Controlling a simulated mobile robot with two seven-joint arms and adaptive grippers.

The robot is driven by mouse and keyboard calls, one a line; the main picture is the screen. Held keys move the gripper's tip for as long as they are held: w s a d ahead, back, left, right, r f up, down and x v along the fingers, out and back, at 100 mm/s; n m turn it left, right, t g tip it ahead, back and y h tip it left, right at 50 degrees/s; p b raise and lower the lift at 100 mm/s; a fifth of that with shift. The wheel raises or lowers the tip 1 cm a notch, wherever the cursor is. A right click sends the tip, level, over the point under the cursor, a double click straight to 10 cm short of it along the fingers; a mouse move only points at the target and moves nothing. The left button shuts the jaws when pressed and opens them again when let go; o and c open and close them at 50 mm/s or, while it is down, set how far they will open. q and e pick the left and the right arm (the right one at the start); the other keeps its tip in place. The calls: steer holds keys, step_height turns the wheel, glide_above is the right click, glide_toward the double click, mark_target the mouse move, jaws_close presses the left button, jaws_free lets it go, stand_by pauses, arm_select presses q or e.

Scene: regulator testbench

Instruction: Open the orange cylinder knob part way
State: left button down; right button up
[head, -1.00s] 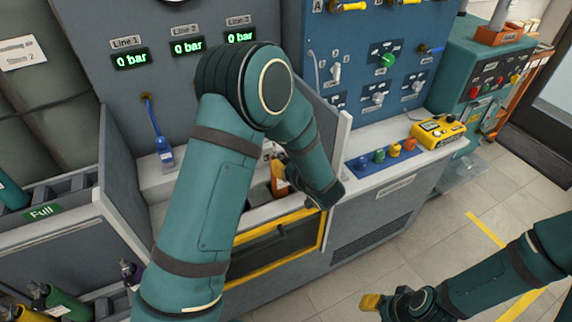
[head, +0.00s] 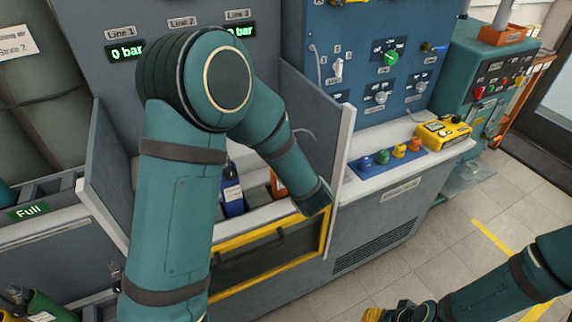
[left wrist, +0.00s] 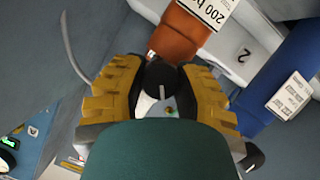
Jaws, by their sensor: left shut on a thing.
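The orange cylinder (head: 278,184) stands in the bench bay behind the yellow-framed front, mostly hidden by my left arm in the head view. In the left wrist view, its orange body (left wrist: 180,32) is at the top, with a white "200 bar" label. Its black knob (left wrist: 160,76) lies between the yellow fingers of my left gripper (left wrist: 163,95), which is shut on it. The left fingers are hidden in the head view. My right gripper (head: 372,314) is cut off at the bottom edge of the head view, away from the bench; its opening is unclear.
A blue cylinder (head: 232,192) stands left of the orange one; it also shows in the left wrist view (left wrist: 288,85). The grey side panel (head: 335,150) rises close beside my left forearm. Coloured caps and a yellow box (head: 441,130) are on the ledge to the right.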

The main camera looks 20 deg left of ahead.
stand_by(0.3)
arm_select(q)
steer(key=c, duration=0.6)
jaws_free()
steer(key=v, duration=1.2)
